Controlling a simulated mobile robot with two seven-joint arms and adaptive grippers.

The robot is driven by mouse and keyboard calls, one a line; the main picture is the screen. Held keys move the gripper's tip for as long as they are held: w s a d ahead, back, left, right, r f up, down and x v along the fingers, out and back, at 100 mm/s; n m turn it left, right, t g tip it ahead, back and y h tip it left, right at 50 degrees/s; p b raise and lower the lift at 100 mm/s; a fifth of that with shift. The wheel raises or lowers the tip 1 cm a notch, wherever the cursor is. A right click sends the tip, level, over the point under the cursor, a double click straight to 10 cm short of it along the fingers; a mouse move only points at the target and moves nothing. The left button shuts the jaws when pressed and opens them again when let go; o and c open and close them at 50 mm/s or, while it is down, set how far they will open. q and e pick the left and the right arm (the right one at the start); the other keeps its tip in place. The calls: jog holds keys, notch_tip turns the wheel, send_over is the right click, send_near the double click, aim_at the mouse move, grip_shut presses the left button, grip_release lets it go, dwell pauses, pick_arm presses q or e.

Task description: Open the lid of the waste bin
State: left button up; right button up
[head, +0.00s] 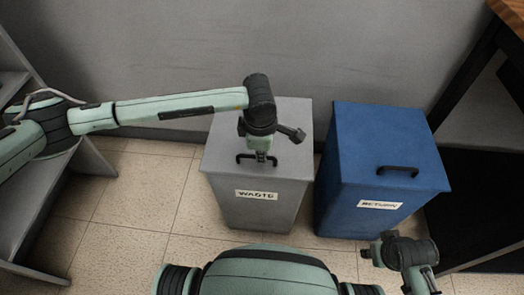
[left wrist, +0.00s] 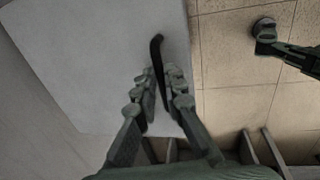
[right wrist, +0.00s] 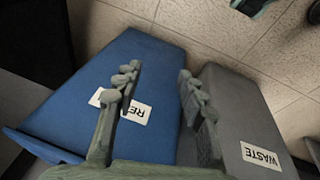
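The grey waste bin (head: 262,205) stands on the floor with a "WASTE" label on its front. Its lid (head: 225,140) lies flat and closed, with a dark handle (head: 246,157) near the front edge. My left gripper (head: 262,156) points down at the handle. In the left wrist view the fingers (left wrist: 161,72) are close together on both sides of the handle (left wrist: 156,48), apparently shut on it; exact contact is hard to see. My right gripper (head: 374,252) is open and empty. In the right wrist view its spread fingers (right wrist: 158,72) are above the bins.
A blue bin (head: 345,190) labelled "RETURN" stands just right of the waste bin, with a narrow gap between. A grey shelf (head: 40,200) is at the left, a dark-legged table (head: 490,50) at the right. A wall rises close behind. Tiled floor (head: 130,215) is clear to the left.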

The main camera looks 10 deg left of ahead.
pick_arm(q)
grip_shut()
pick_arm(e)
jog(key=shift+a, duration=0.15)
jog(key=shift+s+f, duration=0.1)
jog(key=shift+s, duration=0.15)
pick_arm(q)
jog(key=shift+r, duration=0.1)
pick_arm(e)
jog(key=shift+s, duration=0.15)
